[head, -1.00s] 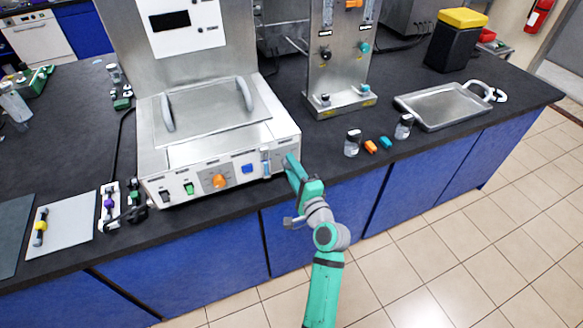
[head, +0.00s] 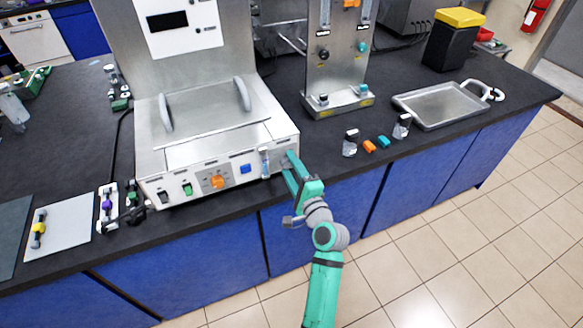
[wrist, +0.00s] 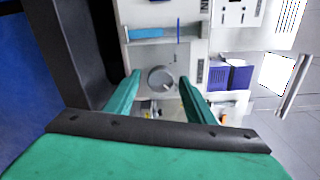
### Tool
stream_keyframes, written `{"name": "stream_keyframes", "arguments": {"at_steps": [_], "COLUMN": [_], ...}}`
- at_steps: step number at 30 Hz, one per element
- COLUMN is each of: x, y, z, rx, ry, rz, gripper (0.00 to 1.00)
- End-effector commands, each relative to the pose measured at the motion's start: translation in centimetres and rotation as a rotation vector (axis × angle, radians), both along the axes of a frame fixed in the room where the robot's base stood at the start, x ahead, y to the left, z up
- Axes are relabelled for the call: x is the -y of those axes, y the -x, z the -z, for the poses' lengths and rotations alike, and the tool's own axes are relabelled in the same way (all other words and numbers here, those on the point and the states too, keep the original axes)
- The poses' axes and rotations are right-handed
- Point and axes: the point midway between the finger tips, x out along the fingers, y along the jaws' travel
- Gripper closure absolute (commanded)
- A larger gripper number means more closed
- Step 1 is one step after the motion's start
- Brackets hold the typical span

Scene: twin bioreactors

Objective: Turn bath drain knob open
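The steel bath unit (head: 215,130) stands on the dark bench with its control panel facing me. In the wrist view a round grey knob (wrist: 160,78) with a raised bar sits on the pale panel. I take it to be the drain knob, though I cannot read a label. My gripper (head: 287,162) is at the right end of the panel and hides the knob in the head view. In the wrist view my gripper (wrist: 160,82) is open, its two green fingers either side of the knob with gaps. I cannot tell whether the fingertips reach its depth.
Left along the panel are a level tube (head: 265,162), blue switch (head: 246,169), orange knob (head: 218,182) and green switch (head: 188,189). Floor before the cabinets is clear.

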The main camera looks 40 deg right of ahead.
Motion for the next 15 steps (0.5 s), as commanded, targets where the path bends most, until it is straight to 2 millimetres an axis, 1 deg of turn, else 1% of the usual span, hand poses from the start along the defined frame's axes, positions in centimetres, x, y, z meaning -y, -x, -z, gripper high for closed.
{"name": "stream_keyframes", "arguments": {"at_steps": [4,7,11,15], "x": [-0.1,-0.3,-0.7,-1.4], "y": [0.2,1.1,3.1,5.8], "z": [0.0,0.0,0.0,0.1], "rx": [0.0,0.001,-0.001,-0.002], "ry": [0.0,0.0,0.001,0.001], "rz": [-0.001,0.0,0.002,0.002], "gripper": [0.51,0.51,0.51,0.51]}}
